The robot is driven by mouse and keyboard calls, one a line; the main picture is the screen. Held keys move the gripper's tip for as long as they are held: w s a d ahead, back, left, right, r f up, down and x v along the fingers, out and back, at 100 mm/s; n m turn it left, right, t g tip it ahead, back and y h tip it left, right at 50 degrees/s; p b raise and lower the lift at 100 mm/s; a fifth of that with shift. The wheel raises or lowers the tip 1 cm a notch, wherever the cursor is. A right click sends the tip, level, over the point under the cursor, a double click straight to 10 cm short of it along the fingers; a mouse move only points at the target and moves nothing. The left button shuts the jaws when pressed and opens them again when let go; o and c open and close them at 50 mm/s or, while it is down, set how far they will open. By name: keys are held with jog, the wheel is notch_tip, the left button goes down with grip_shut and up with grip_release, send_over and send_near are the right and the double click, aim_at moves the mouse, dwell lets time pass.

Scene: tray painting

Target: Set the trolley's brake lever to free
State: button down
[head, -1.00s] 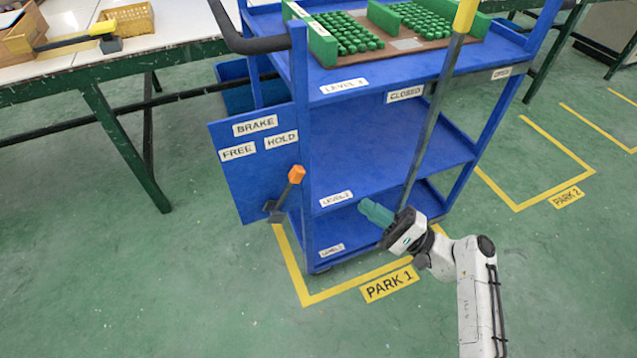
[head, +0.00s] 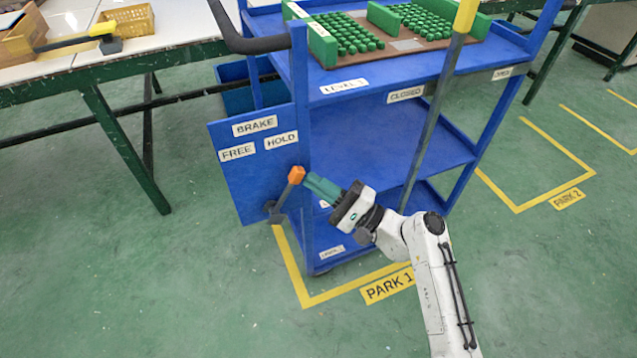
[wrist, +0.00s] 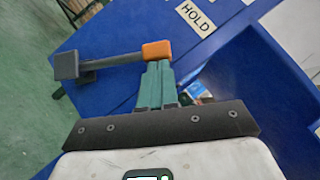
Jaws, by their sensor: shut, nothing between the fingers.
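The brake lever (head: 285,192) is a dark bar with an orange knob (head: 296,175), low on the blue trolley's (head: 300,110) left side. It leans with its knob up and to the right, on the side of the HOLD label (head: 281,140); the FREE label (head: 237,152) is to the left. My gripper (head: 308,181) is shut and empty, its green fingers pointing at the knob from the right. In the wrist view the fingertips (wrist: 157,66) are right at the orange knob (wrist: 157,50); I cannot tell whether they touch it. The lever's bar (wrist: 112,62) runs left to its dark pivot.
A long pole with a yellow end (head: 466,14) stands in front of the trolley, right of my gripper. The trolley's top holds green items (head: 355,35). A table (head: 120,60) stands at the left. Floor left of the lever is clear.

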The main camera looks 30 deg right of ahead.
aim_at(294, 177)
jog(key=shift+r, duration=0.1)
dwell(0.3)
jog(key=a+r+n+g+p, duration=0.1)
jog(key=p, duration=0.2)
jog(key=a+r+n+g+p, duration=0.1)
jog(key=a+r+n+p, duration=0.1)
jog(key=p, duration=0.2)
jog(key=a+r+n+g+p, duration=0.1)
jog(key=g+p, duration=0.1)
jog(key=p, duration=0.1)
jog(key=shift+w+a+r+n, duration=0.15)
jog(key=shift+w+a+n, duration=0.25)
jog(key=shift+w+a+f+n+g+h+p, duration=0.1)
jog(key=shift+w+a+n+g+h+p, duration=0.3)
jog(key=shift+a+p, duration=1)
jog(key=shift+w+a+f+n+g+h+p, duration=0.1)
jog(key=shift+a+n+g+h+p, duration=0.6)
jog(key=shift+p, duration=1.1)
jog(key=shift+w+a+f+n+g+h+p, duration=0.15)
jog(key=shift+a+n+h+p, duration=0.5)
jog(key=shift+a+p, duration=0.85)
jog(key=shift+r, duration=0.1)
